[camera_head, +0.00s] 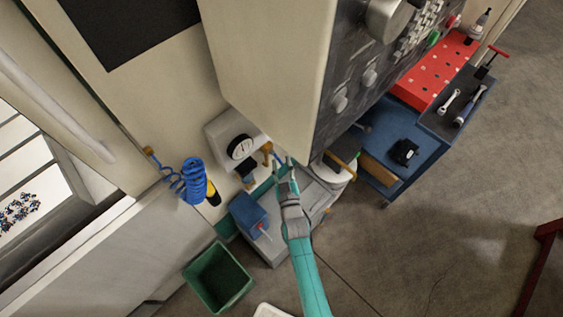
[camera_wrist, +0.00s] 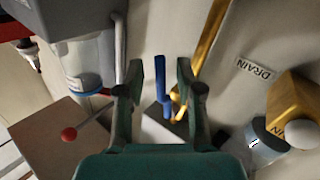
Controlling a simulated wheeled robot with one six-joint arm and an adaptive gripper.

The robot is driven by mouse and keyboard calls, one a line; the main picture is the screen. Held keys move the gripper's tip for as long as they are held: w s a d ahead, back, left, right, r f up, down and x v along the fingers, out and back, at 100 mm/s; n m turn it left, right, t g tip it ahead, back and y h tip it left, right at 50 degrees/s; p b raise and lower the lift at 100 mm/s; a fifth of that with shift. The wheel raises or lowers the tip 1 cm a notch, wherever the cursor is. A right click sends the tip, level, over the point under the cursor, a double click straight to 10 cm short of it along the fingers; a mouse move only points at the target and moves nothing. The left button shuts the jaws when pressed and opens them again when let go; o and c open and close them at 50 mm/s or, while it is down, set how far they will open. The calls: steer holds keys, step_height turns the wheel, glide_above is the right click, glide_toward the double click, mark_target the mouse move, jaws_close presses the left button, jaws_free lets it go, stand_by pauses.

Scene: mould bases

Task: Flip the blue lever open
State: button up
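The blue lever (camera_wrist: 161,80) stands upright in the wrist view, on a brass pipe fitting next to a slanting brass pipe (camera_wrist: 208,45). My gripper (camera_wrist: 161,70) is open, its two dark green fingers spread to either side of the lever in this view. Clear gaps show between each finger and the lever, and I cannot tell how far beyond the fingertips it lies. In the head view my gripper (camera_head: 284,164) reaches up to the machine's lower edge, close to the brass fittings (camera_head: 267,152). The lever is too small there to make out surely.
A pressure gauge (camera_head: 240,147), a blue coiled hose (camera_head: 194,182) and a blue box (camera_head: 247,214) are close to my arm. A green bin (camera_head: 218,277) stands below; open floor lies right.

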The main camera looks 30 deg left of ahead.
steer(key=shift+w+a, duration=0.3)
steer(key=shift+w, duration=0.15)
jaws_close()
steer(key=shift+s+a+m+g, duration=0.1)
steer(key=shift+s+m+g, duration=0.2)
steer(key=shift+m, duration=0.3)
steer(key=shift+s+a+f+m+g+h, duration=0.1)
steer(key=shift+s+a+m+g+h, duration=0.1)
steer(key=shift+s+m+g+h, duration=0.35)
